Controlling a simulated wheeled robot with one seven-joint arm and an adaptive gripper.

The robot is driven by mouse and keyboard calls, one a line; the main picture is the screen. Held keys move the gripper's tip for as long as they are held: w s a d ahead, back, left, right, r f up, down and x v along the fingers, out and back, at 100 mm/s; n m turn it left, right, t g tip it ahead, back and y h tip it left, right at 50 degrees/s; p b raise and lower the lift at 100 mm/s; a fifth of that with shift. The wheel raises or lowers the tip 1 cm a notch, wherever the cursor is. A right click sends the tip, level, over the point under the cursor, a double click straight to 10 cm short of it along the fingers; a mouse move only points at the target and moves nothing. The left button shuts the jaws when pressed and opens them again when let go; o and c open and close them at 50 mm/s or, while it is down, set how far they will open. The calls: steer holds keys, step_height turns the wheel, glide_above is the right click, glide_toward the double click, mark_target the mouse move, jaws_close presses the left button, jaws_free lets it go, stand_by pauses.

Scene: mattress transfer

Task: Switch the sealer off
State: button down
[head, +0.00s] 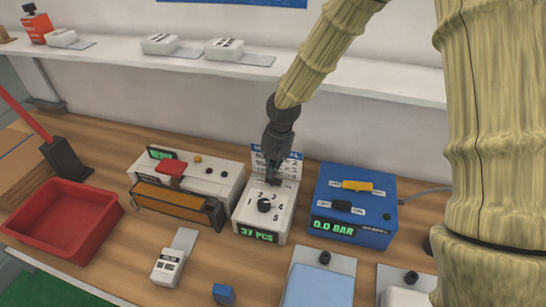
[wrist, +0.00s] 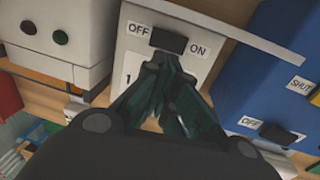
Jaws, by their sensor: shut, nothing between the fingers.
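A white machine with an orange-brown front bar and red lever (head: 172,169) looks like the sealer (head: 214,172). Right beside it stands a narrow white box (head: 286,212) with a numbered dial and a green "37 PCS" display. In the wrist view, this box carries a black switch (wrist: 169,40) between printed OFF on the left and ON on the right. I cannot tell whether the box belongs to the sealer. My gripper (head: 273,181) is shut and empty at the box's rear end. Its fingertips (wrist: 170,60) overlap the switch's near edge; contact is unclear.
A blue box (head: 372,183) showing "0.0 BAR", with its own switches, stands close on the right. A red tray (head: 66,216) is at the left. A white shelf (head: 330,82) runs behind my arm.

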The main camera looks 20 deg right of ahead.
mark_target(269, 182)
steer(key=f, duration=0.1)
steer(key=w+f, duration=0.1)
steer(key=w+f+p, duration=0.1)
steer(key=f, duration=0.1)
steer(key=shift+a, duration=0.25)
steer(key=shift+f, duration=0.25)
steer(key=shift+s+f+p, duration=0.15)
steer(key=shift+s+p, duration=0.15)
steer(key=shift+s, duration=0.1)
steer(key=shift+w+f, duration=0.3)
steer(key=shift+f, duration=0.15)
steer(key=shift+s+r, duration=0.15)
steer(key=shift+s, duration=0.05)
steer(key=shift+w+a+f, duration=0.15)
steer(key=shift+f, duration=0.15)
steer(key=shift+d+r, duration=0.1)
steer(key=shift+d, duration=0.15)
steer(key=shift+s+d+r+p, duration=0.1)
steer(key=shift+s+d+p, duration=0.35)
